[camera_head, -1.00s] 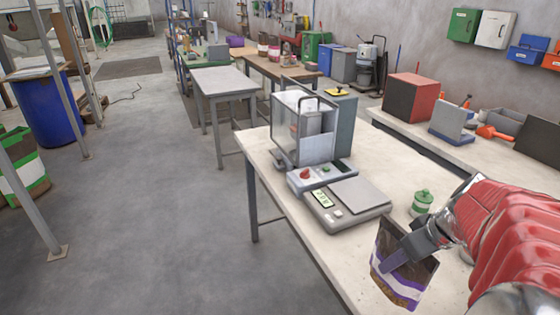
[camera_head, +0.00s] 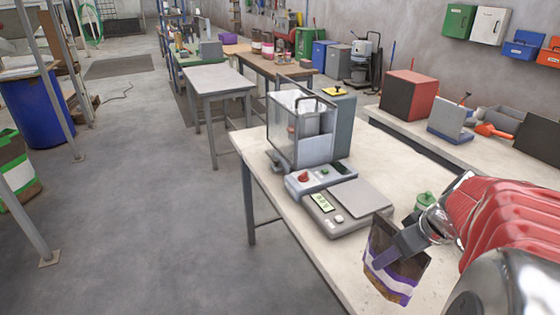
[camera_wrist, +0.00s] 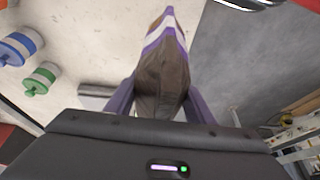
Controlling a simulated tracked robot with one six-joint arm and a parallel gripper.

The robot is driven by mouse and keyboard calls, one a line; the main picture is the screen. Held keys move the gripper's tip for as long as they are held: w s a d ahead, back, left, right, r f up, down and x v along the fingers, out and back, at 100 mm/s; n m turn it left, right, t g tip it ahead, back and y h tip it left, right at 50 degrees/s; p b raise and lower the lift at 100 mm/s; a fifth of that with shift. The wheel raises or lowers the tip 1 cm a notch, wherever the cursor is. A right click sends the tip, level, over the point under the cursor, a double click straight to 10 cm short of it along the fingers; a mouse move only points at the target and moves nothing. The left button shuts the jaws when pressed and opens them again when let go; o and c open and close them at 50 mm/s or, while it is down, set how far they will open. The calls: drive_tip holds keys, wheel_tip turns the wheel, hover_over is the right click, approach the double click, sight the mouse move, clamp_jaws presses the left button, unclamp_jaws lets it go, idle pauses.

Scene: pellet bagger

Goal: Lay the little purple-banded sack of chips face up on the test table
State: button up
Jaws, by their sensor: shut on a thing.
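The little dark sack with a purple and white band (camera_head: 396,262) is gripped by my gripper (camera_head: 392,250) at the lower right of the head view. It hangs upright but tilted, in front of the pale-topped table (camera_head: 260,152) that bears a scale. In the wrist view the sack (camera_wrist: 163,72) sits between the two fingers of my gripper (camera_wrist: 158,103), its banded end pointing away. I cannot tell if the sack touches the table. A second, grey-topped table (camera_head: 213,78) stands farther back with a bare top.
A scale (camera_head: 350,205) and a clear-sided machine (camera_head: 300,130) stand on the pale table. A green-lidded jar (camera_head: 424,200) is close behind my gripper. The floor (camera_head: 150,220) is open at left.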

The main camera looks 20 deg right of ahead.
drive_tip(key=shift+y, duration=0.4)
drive_tip(key=f, duration=0.4)
drive_tip(key=shift+d, duration=0.4)
drive_tip(key=shift+d+f, duration=0.15)
drive_tip(key=shift+f, duration=0.15)
drive_tip(key=shift+w+d+f+m+y, duration=0.1)
drive_tip(key=shift+d+f+m+y, duration=0.35)
drive_tip(key=shift+d+y, duration=0.75)
drive_tip(key=shift+w+d+f+m+y, duration=0.15)
drive_tip(key=shift+d+f+y, duration=0.5)
drive_tip(key=shift+d+y, duration=0.5)
drive_tip(key=shift+w+d+f+m+y, duration=0.1)
drive_tip(key=shift+d+f+m+y, duration=0.35)
drive_tip(key=shift+d+y, duration=0.75)
drive_tip(key=shift+w+d+f+m+y, duration=0.15)
drive_tip(key=shift+d+f+y, duration=0.4)
drive_tip(key=shift+y, duration=0.4)
drive_tip(key=shift+s+d+f+m+y, duration=0.1)
drive_tip(key=shift+d+f+y, duration=0.45)
drive_tip(key=shift+y, duration=0.35)
drive_tip(key=shift+r, duration=0.1)
drive_tip(key=o, duration=1.7)
drive_tip(key=shift+o, duration=0.2)
